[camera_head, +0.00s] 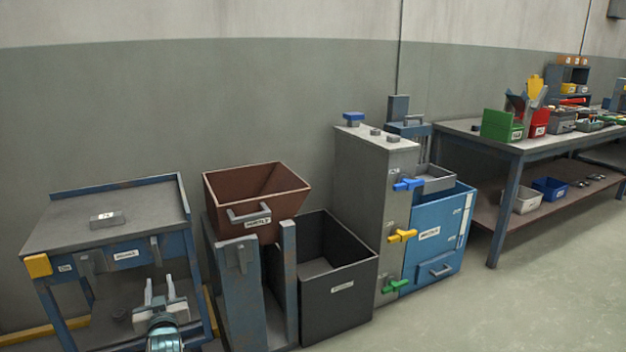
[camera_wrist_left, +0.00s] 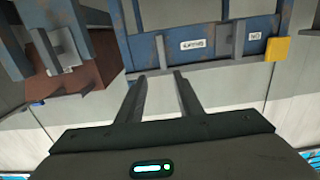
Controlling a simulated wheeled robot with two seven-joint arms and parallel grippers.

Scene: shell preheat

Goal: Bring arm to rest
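My left gripper (camera_head: 160,290) is low at the left in the head view, in front of the blue-framed balance table (camera_head: 60,228). Its two fingers point up and stand apart, with nothing between them. In the left wrist view the gripper (camera_wrist_left: 160,80) also shows spread, empty fingers below the table's blue front edge (camera_wrist_left: 225,42). It looks clear of the table, though the exact distance is hard to tell. My right gripper is in neither view.
A brown hopper (camera_head: 235,190) on a grey stand and a dark open bin (camera_head: 345,305) stand right of the table. Beyond are a grey cabinet (camera_head: 360,180) with coloured handles, a blue box (camera_head: 430,235) and a long workbench (camera_head: 465,135). Floor at right front is free.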

